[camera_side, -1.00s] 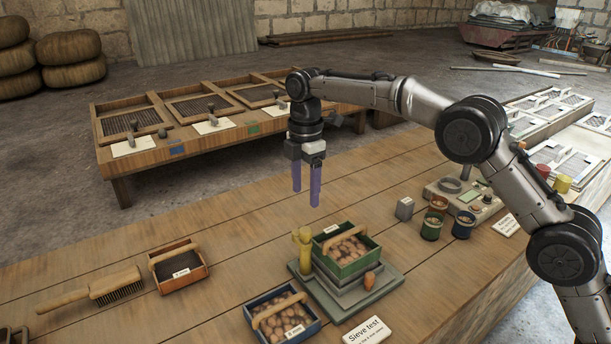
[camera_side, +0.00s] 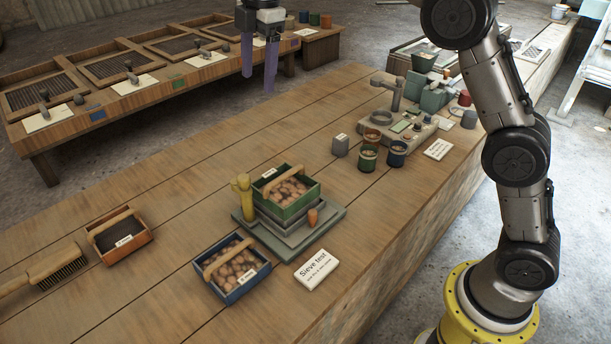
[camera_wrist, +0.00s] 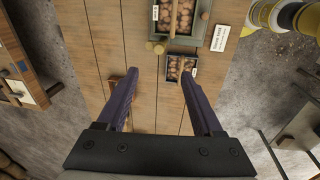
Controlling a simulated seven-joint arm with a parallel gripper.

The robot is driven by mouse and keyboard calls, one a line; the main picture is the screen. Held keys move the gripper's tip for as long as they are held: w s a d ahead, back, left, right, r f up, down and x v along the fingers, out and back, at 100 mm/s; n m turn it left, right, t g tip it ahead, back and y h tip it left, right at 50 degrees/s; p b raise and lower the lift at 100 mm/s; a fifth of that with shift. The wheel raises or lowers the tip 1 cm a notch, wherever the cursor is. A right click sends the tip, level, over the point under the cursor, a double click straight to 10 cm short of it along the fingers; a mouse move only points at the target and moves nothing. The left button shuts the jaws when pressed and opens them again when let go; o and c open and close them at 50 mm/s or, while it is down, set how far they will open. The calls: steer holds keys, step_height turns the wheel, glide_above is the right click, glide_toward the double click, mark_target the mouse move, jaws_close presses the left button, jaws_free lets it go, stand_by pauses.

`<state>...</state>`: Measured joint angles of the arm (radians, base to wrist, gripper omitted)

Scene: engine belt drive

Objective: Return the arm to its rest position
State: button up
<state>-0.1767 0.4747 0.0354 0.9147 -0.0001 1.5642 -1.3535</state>
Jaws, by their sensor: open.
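My gripper (camera_side: 258,82) hangs fingers down at the top of the side view, high above the far edge of the bench. Its two purple fingers are apart with nothing between them; the wrist view also shows the open gripper (camera_wrist: 159,74). My arm rises from its yellow base on the right, and its upper part runs out of the picture. A green crate (camera_side: 296,209) of brown lumps sits on a grey stand (camera_side: 327,224). A blue crate (camera_side: 229,293) of similar lumps is in front of it. Both are well away from the fingers.
A "Sieve test" card (camera_side: 317,268), several small pots (camera_side: 367,158) and a grey device (camera_side: 408,133) stand on the bench. A low table with framed screens (camera_side: 118,68) is behind.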

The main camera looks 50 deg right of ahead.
steer(key=s+d+r+m+t, duration=0.1)
steer(key=s+d+r+m, duration=0.15)
steer(key=s, duration=0.45)
steer(key=s+d+r+m+t, duration=0.1)
steer(key=s+d+m, duration=0.15)
steer(key=s, duration=0.55)
steer(key=s+d+r+m+t, duration=0.1)
steer(key=s+d+r+m, duration=0.15)
steer(key=s, duration=0.45)
steer(key=s+d+f+m, duration=0.1)
steer(key=s+f+m, duration=0.9)
steer(key=f, duration=0.5)
steer(key=shift+s+d+f+t, duration=0.15)
steer(key=shift+s+d+t, duration=0.2)
steer(key=shift+s, duration=0.85)
